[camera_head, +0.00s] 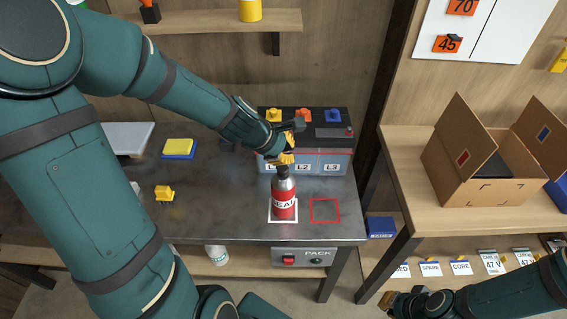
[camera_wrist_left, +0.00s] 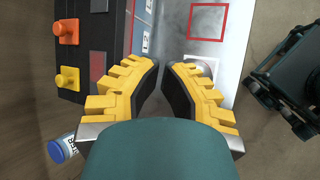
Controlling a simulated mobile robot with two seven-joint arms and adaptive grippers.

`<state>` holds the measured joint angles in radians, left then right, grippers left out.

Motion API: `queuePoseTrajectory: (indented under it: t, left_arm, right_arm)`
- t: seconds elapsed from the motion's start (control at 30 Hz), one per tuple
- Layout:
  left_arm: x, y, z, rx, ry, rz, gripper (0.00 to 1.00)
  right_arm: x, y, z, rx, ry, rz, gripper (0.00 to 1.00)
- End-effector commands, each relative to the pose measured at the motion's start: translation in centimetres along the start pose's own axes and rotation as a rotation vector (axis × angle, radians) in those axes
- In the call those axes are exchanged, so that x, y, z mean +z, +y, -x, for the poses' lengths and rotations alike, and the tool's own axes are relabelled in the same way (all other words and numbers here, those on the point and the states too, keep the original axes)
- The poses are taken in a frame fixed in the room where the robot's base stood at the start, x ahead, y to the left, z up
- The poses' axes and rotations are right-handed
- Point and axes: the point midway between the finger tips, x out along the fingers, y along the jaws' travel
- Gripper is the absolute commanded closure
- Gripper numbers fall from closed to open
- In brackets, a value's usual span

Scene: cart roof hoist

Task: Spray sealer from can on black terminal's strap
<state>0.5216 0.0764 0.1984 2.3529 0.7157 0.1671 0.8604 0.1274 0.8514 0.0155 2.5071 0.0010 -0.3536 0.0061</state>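A red can (camera_head: 284,205) with a white label and a grey, dark-tipped top stands upright on the metal bench, on a white-outlined square. My left gripper (camera_head: 284,158) is just above and behind the can's top; the wrist view shows its yellow fingers (camera_wrist_left: 165,85) apart with nothing clearly between them. A black-topped box (camera_head: 305,117) behind it carries yellow, orange and blue knobs and labels L2 and L3. The strap of a black terminal cannot be made out; my left gripper covers part of the box. My right gripper (camera_head: 402,303) is low at the right, its opening unclear.
An empty red-outlined square (camera_head: 325,210) lies right of the can. A yellow-and-blue block (camera_head: 179,149) and a small yellow piece (camera_head: 164,193) lie to the left. An open cardboard box (camera_head: 490,185) stands on the right shelf. A PACK switch panel (camera_head: 303,258) is on the bench front.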

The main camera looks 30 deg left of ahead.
Motion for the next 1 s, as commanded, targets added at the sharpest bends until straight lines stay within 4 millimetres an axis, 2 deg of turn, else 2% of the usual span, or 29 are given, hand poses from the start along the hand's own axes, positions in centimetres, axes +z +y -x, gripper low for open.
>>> queuePoseTrajectory:
  t: [0.1, 0.5, 1.0]
  left_arm:
    - [0.7, 0.7, 1.3, 0.001, 0.000, 0.000, 1.00]
    - [2.2, 2.2, 4.0, 0.000, 0.000, -0.001, 1.00]
    - [2.2, 2.2, 4.0, 0.000, 0.000, 0.000, 1.00]
  right_arm:
    - [-0.1, -0.6, 1.5, 0.000, 0.000, 0.000, 1.00]
    - [-0.4, -1.8, 4.6, 0.000, 0.000, 0.000, 1.00]
    - [-0.4, -1.8, 4.7, 0.000, 0.000, 0.000, 1.00]
